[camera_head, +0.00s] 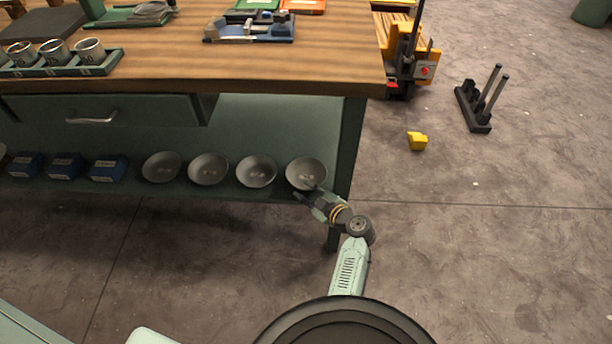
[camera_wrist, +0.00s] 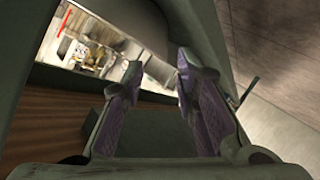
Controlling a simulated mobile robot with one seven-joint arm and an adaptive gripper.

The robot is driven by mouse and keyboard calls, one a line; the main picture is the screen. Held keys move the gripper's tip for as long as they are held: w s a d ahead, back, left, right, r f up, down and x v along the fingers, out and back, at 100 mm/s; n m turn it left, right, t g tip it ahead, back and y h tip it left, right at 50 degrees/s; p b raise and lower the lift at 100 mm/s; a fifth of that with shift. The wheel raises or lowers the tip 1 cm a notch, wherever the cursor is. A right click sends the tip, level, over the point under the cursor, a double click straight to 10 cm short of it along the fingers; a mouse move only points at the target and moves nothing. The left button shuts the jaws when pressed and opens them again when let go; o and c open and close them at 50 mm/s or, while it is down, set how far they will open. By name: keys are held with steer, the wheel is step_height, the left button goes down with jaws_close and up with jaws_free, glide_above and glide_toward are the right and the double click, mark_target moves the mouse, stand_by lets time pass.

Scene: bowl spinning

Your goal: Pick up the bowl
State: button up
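Several grey bowls stand in a row on the lower shelf of the workbench in the head view. The rightmost bowl (camera_head: 306,171) is at the shelf's right end, beside the bench leg. My gripper (camera_head: 309,193) is at this bowl's near lower rim and overlaps it in the picture; I cannot tell whether it touches. In the wrist view, the two purple-padded fingers of my gripper (camera_wrist: 160,68) are spread apart with a clear gap and nothing plainly held between them. I cannot make out the bowl for certain in the wrist view.
Other bowls (camera_head: 256,172) and blue boxes (camera_head: 108,168) stand left along the shelf (camera_head: 225,190). The bench leg (camera_head: 346,150) is close on the right. The tabletop (camera_head: 200,70) overhangs above. The floor to the right holds a yellow block (camera_head: 417,141) and a black rack (camera_head: 480,105).

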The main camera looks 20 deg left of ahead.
mark_target(291, 182)
steer(key=shift+w+a+f+p, duration=0.1)
steer(key=shift+w+a+p, duration=0.2)
steer(key=shift+a, duration=0.3)
steer(key=p+x, duration=0.1)
steer(key=x, duration=0.3)
steer(key=shift+a+f, duration=0.2)
steer(key=shift+a, duration=0.05)
steer(key=shift+c, duration=0.2)
jaws_close()
